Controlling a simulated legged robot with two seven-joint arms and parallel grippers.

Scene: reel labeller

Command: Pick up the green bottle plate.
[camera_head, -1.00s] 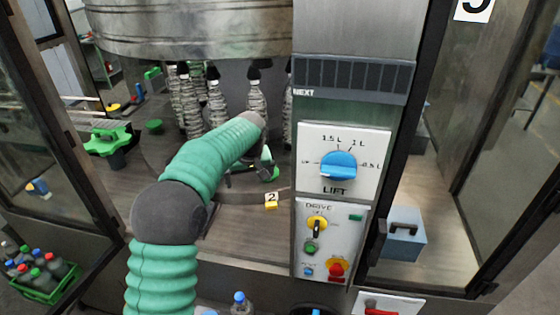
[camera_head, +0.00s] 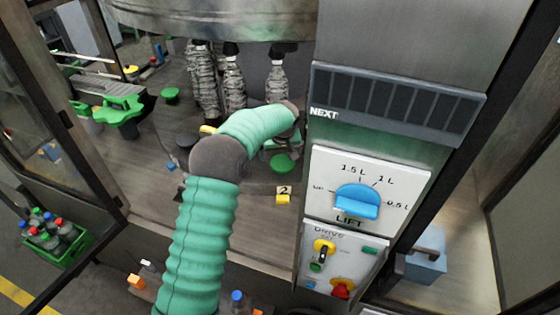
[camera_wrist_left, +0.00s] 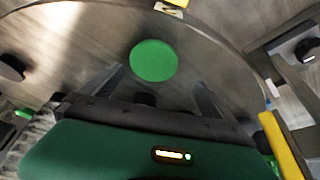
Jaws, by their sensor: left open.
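The green bottle plate (camera_wrist_left: 153,60) is a flat round disc lying on the metal turntable in the left wrist view. In the head view a green disc (camera_head: 283,163) shows just below the end of my left arm, and looks like the same plate. My left gripper (camera_wrist_left: 158,77) is open, its two dark fingers apart and pointing toward the plate with nothing between them. The plate lies just beyond the fingertips; I cannot tell the exact gap. In the head view my left arm's sleeve hides most of the gripper. My right gripper is not in view.
Another green disc (camera_head: 171,94) and a green star-shaped wheel (camera_head: 120,112) are further left. Wrapped columns (camera_head: 233,85) hang behind my arm. The control panel (camera_head: 365,195) stands close on the right. A yellow marker numbered 2 (camera_head: 283,197) sits in front of the plate.

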